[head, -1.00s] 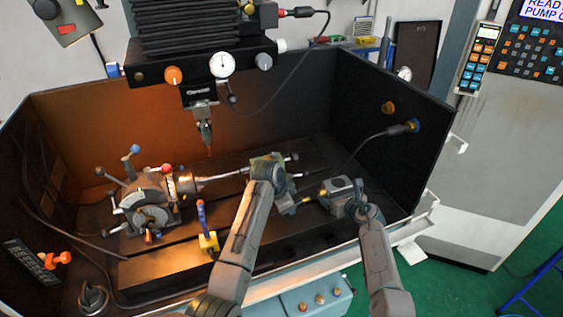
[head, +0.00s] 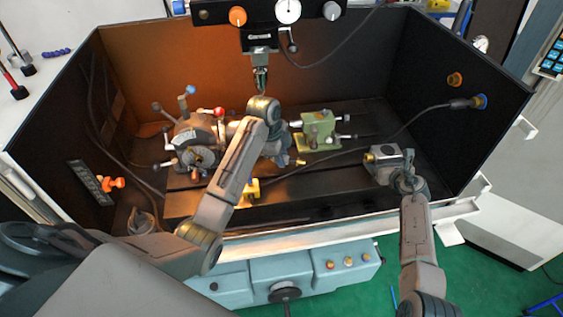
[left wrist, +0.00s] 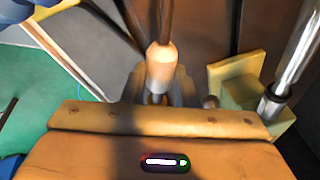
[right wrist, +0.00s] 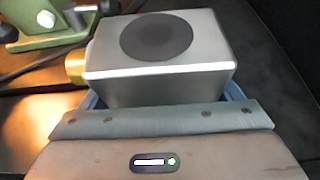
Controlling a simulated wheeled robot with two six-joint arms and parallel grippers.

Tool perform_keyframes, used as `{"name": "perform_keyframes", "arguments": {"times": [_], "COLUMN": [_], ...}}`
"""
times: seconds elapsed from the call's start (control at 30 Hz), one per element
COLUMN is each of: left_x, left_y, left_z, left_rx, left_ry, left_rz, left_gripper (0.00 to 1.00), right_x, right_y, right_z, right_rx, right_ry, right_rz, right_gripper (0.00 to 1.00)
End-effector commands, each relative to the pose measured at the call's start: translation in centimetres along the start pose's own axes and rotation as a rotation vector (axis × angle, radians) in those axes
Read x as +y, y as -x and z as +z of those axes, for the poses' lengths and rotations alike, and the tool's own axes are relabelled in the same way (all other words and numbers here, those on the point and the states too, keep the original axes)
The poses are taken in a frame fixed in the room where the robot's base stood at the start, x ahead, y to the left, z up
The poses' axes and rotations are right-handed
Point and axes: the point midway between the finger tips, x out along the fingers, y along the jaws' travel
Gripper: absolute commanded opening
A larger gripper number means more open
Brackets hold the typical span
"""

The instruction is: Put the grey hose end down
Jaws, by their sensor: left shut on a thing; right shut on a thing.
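My left gripper (head: 282,156) is shut over the machine bed, between the chuck unit (head: 197,150) and the green tailstock (head: 318,128). In the left wrist view a pale hose end (left wrist: 161,68) sits between its fingers, with a dark hose running up from it. The hose end's far tip is hidden by the gripper. A small brass piece (head: 299,162) shows beside the gripper in the head view. My right gripper (head: 409,178) is shut on a grey block (head: 388,160) at the bed's right; the block's dark round top and brass fitting (right wrist: 75,66) show in the right wrist view.
A black hose (head: 430,113) runs from the right wall across the bed. The spindle tool (head: 261,80) hangs above.

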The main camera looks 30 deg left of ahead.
Motion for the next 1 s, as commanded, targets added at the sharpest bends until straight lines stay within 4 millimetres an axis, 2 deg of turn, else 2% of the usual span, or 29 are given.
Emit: {"name": "perform_keyframes", "arguments": {"times": [0.17,0.37,0.77,0.8,1.0], "left_x": [0.2,0.6,0.7,0.7,0.7], "left_y": [-1.4,-4.0,-4.5,-4.5,-4.5], "left_z": [0.2,0.8,0.9,0.9,0.9], "left_rx": [0.001,0.001,0.001,0.001,0.001], "left_ry": [0.000,0.001,0.001,0.001,0.001], "left_rz": [0.000,0.000,-0.002,-0.002,-0.001], "left_gripper": [0.00,0.00,0.00,0.34,0.35], "right_x": [0.1,0.2,0.2,0.2,0.2], "right_y": [0.0,0.0,0.0,0.0,-0.1], "right_z": [-0.3,-0.3,-0.4,-0.4,-0.4], "right_rx": [0.005,0.005,0.005,0.005,0.005], "right_ry": [-0.002,-0.003,-0.004,-0.004,-0.004], "right_rz": [0.003,0.003,0.004,0.004,0.004], "right_gripper": [0.58,0.58,0.58,0.58,0.58]}}
